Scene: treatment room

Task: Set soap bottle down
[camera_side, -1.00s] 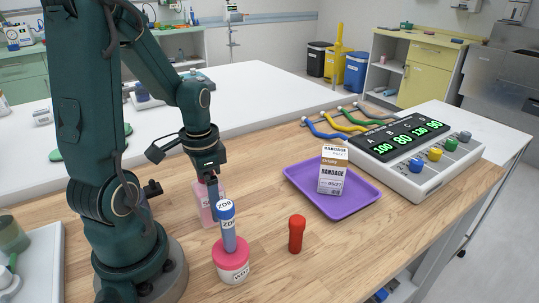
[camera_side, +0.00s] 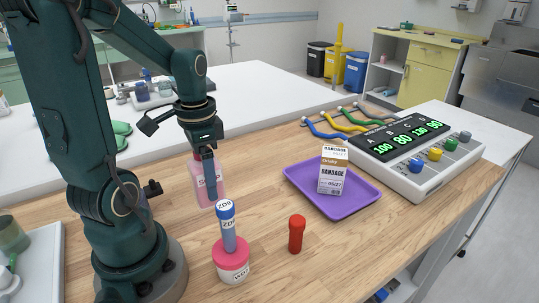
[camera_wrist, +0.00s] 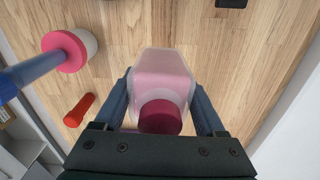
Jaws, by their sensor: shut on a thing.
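The soap bottle (camera_side: 213,190) is pink and see-through, with a pale label. It stands about upright behind the jar in the side view, partly hidden by a finger. My gripper (camera_side: 208,170) is shut on it from above. In the wrist view, the bottle (camera_wrist: 162,72) sits between the two fingers of my gripper (camera_wrist: 162,88), its dark red cap toward the camera. I cannot tell whether its base touches the wooden table (camera_side: 275,190) or hangs slightly above it.
A white jar with a pink lid (camera_side: 233,267) carries a blue tube (camera_side: 228,232). A red tube (camera_side: 296,234) stands beside it. A purple tray (camera_side: 350,205) holds a bandage box (camera_side: 332,170). A monitor (camera_side: 420,165) stands at the right. Bare wood lies between bottle and tray.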

